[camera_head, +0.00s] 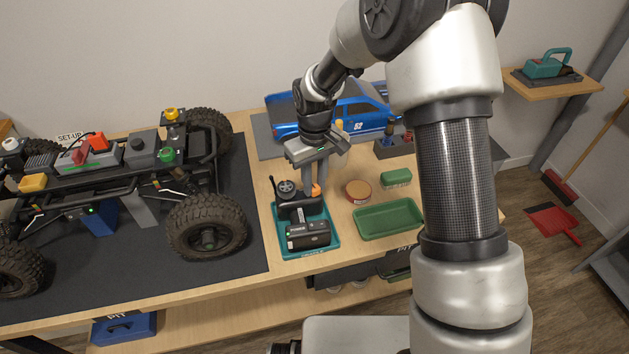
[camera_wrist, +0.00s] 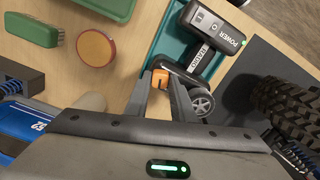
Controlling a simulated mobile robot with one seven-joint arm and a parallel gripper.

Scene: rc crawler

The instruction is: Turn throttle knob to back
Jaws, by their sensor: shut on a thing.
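The black radio controller stands in a teal tray (camera_head: 331,246). Its wheel (camera_head: 286,187) is on the left and its "POWER" base (camera_head: 308,236) faces the front. The small orange throttle knob (camera_head: 316,190) is on the controller's right side. In the wrist view the orange knob (camera_wrist: 160,77) sits between my fingertips. My gripper (camera_head: 315,186) points down from above and is shut on the knob. The fingers cover part of the knob and the controller body, so the knob's exact angle is hard to tell.
A round orange-lidded tin (camera_head: 358,190), a green brush (camera_head: 397,177) and a green tray (camera_head: 389,220) lie to the right. A crawler with a big tyre (camera_head: 207,226) stands left. A blue car body (camera_head: 350,112) is behind my gripper.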

